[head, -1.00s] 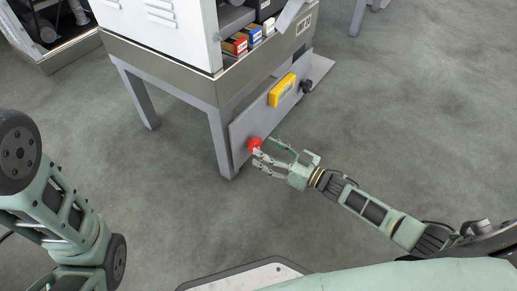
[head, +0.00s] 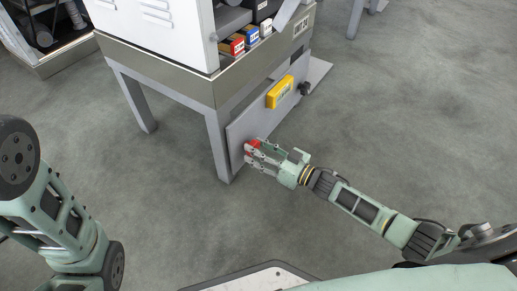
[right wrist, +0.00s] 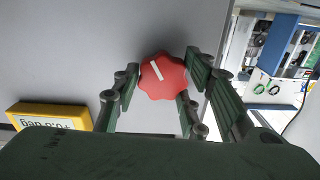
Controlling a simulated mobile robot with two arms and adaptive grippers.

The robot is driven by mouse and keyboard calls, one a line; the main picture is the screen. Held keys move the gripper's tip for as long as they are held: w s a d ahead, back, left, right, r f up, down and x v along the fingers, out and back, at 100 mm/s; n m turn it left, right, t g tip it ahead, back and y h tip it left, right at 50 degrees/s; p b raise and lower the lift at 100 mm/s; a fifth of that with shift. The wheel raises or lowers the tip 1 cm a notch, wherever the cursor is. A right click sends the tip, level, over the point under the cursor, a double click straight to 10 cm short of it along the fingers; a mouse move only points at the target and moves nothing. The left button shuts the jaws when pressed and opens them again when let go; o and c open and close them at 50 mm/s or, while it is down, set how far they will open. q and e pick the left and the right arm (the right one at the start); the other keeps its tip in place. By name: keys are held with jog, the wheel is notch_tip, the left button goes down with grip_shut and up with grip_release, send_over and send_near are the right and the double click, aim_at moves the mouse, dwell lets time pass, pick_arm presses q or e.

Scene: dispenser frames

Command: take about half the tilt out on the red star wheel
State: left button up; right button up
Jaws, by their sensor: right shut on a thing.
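The red star wheel (head: 252,146) sits on the grey panel below the dispenser frame, at the panel's near left end. In the right wrist view the red star wheel (right wrist: 163,76) shows a white line on its face, tilted to the left at its top. My right gripper (head: 256,152) is shut on the wheel; in the right wrist view its green fingers (right wrist: 160,95) stand on both sides of the rim. A yellow display (head: 280,91) is on the same panel; the right wrist view shows it upside down (right wrist: 50,116), partly cut off, reading about +0.0 deg. My left gripper is out of view.
A black knob (head: 305,88) is on the panel beyond the display. Red, blue and white boxes (head: 237,44) stand in the frame above. The frame's grey leg (head: 219,145) is close to the wheel. The floor around is clear.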

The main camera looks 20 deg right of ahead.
jog(key=shift+r, duration=0.1)
jog(key=shift+c, duration=0.3)
jog(key=shift+r+n, duration=0.15)
jog(key=shift+n, duration=0.35)
jog(key=n+p, duration=0.1)
jog(key=n, duration=1.7)
jog(key=shift+s+a+n, duration=0.25)
jog(key=shift+a+n, duration=0.05)
jog(key=shift+n, duration=0.1)
jog(key=shift+a, duration=0.1)
dwell(0.4)
